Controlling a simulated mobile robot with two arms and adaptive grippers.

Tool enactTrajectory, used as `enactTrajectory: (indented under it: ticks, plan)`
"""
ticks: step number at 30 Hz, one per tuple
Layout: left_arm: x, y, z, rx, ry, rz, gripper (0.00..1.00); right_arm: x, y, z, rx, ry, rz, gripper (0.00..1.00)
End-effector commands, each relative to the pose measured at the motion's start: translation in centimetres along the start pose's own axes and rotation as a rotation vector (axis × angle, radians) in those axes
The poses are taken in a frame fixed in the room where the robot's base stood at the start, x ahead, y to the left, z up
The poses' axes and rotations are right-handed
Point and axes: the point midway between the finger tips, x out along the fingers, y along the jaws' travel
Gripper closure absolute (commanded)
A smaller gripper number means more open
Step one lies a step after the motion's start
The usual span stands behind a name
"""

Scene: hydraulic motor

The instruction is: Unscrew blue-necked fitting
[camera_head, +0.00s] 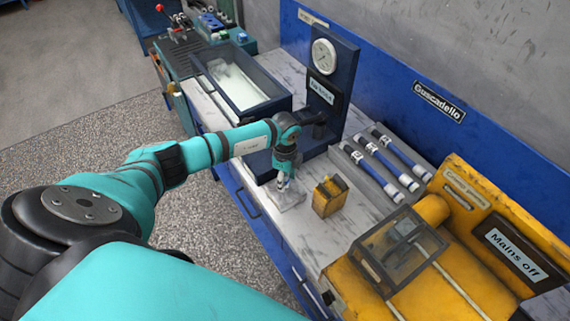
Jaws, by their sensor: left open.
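My left arm reaches in from the left, and my left gripper (286,180) points down over a small pale plate (290,201) on the bench. The gripper is open. A small bluish-white piece shows at its fingertips, too small and covered to tell whether it is the blue-necked fitting or part of the gripper. No other fitting with a blue neck can be made out clearly. My right gripper is not in view.
A yellow block (329,197) stands just right of the plate. Blue cylinders (384,166) lie in a grey rack behind it. A navy gauge stand (335,75) rises behind the gripper.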

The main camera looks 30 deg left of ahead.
Motion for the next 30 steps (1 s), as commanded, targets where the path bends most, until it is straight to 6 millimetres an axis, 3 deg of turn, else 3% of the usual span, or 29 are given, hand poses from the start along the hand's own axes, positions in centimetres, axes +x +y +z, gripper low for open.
enactTrajectory:
  ticks: [8,21,25,30]
  plan:
    - [0.0,0.0,0.0,0.025,0.0,0.0,0.57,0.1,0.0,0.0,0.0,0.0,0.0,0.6]
    - [0.3,-0.2,0.0,0.77,-0.002,0.0,0.57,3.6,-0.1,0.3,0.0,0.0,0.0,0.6]
    - [0.1,-0.2,-0.1,0.885,-0.001,0.0,0.57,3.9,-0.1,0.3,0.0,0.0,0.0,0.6]
    - [-0.1,-0.1,-0.1,0.9,0.0,0.001,0.57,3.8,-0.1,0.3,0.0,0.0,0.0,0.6]
